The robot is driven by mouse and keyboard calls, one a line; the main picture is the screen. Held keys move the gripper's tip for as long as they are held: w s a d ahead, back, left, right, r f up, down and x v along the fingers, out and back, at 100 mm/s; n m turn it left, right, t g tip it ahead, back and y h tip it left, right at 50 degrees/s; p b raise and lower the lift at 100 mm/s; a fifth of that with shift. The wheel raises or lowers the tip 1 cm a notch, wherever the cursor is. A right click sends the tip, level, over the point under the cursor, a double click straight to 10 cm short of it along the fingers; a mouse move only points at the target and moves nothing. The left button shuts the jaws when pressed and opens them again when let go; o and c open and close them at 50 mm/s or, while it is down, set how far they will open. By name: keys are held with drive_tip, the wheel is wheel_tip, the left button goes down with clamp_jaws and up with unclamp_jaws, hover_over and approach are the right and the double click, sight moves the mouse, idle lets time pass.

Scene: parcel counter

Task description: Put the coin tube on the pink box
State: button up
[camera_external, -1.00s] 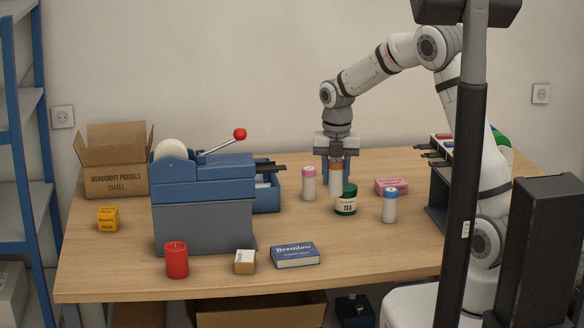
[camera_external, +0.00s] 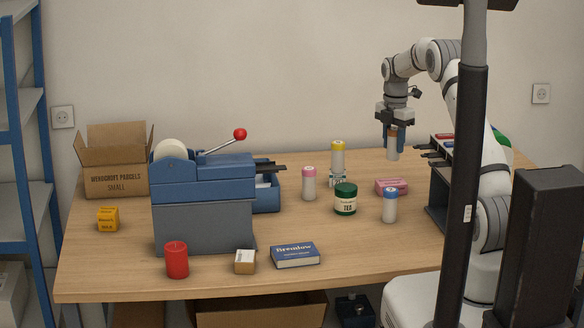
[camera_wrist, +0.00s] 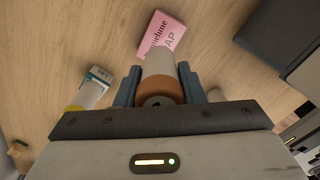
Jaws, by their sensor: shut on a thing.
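My gripper (camera_external: 392,140) is shut on a pale coin tube (camera_external: 392,152) with an orange-brown end. It holds the tube upright in the air at the right back of the table. The pink box (camera_external: 391,186) lies on the table, lower in the picture than the held tube. In the wrist view the tube (camera_wrist: 159,65) sits between the blue fingers, and the pink box (camera_wrist: 162,34) shows just past its far end, partly covered by it. The tube appears apart from the box.
A blue-capped tube (camera_external: 390,206) and a green tea jar (camera_external: 345,200) stand near the pink box. A pink-capped tube (camera_external: 309,184) and a yellow-capped tube (camera_external: 338,157) are further left. A dark rack (camera_external: 437,190) stands to the right. The front right tabletop is clear.

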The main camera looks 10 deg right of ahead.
drive_tip(key=shift+f+p, duration=0.65)
drive_tip(key=shift+f, duration=2.65)
drive_tip(key=shift+f, duration=0.1)
drive_tip(key=shift+f, duration=0.15)
drive_tip(key=o, duration=1.1)
